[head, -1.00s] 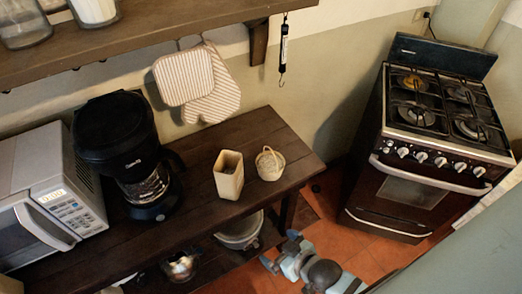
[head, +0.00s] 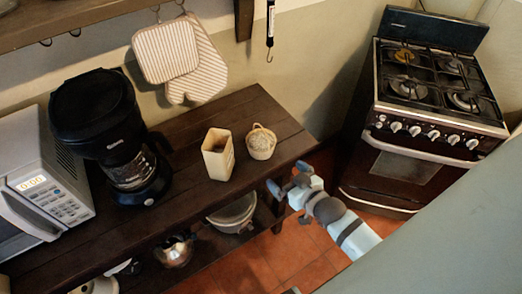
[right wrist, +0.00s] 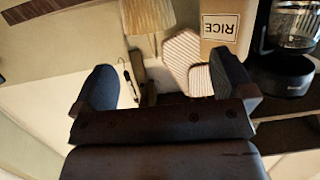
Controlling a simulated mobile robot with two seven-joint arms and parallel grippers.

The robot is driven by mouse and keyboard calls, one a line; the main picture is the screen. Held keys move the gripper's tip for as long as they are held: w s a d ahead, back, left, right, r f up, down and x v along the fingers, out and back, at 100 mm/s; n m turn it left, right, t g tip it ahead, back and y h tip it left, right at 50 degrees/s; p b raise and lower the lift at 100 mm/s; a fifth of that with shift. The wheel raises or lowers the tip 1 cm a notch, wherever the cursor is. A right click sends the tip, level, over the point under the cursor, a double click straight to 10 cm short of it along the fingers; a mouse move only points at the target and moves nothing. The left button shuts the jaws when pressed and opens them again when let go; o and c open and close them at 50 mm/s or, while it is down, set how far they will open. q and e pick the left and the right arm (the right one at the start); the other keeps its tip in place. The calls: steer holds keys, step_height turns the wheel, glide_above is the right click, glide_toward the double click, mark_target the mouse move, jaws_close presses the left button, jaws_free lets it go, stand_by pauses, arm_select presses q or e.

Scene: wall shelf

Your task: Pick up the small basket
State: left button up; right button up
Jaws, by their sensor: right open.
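The small basket (head: 261,144) is pale and woven, with a handle, and stands upright on the dark wooden table (head: 195,192) near its right end. It also shows in the right wrist view (right wrist: 150,16), inverted and cut by the top edge. My right gripper (head: 288,177) is open and empty at the table's front edge, below and right of the basket and apart from it. Its two dark fingers (right wrist: 165,82) stand wide apart in the wrist view. My left gripper is not in view.
A cream rice canister (head: 218,158) stands just left of the basket. A black coffee maker (head: 105,125) and a microwave (head: 45,185) are farther left. Pots (head: 232,212) sit on the lower shelf. A stove (head: 425,120) is at right. The table's right end is bare.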

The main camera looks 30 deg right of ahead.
mark_target(264, 144)
steer(key=shift+t, duration=0.4)
steer(key=w, duration=0.3)
steer(key=w+d, duration=0.1)
steer(key=w, duration=0.5)
steer(key=shift+d+f+p, duration=0.1)
steer(key=shift+d+p, duration=0.3)
steer(key=shift+w+a+f, duration=0.1)
steer(key=shift+w+f, duration=0.1)
steer(key=shift+w, duration=0.6)
steer(key=w, duration=0.2)
steer(key=w+f+p, duration=0.1)
steer(key=w, duration=0.1)
steer(key=shift+w+a+f, duration=0.1)
steer(key=shift+a+f, duration=0.1)
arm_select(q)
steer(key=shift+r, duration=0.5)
arm_select(e)
steer(key=shift+c, duration=0.2)
steer(key=c, duration=0.7)
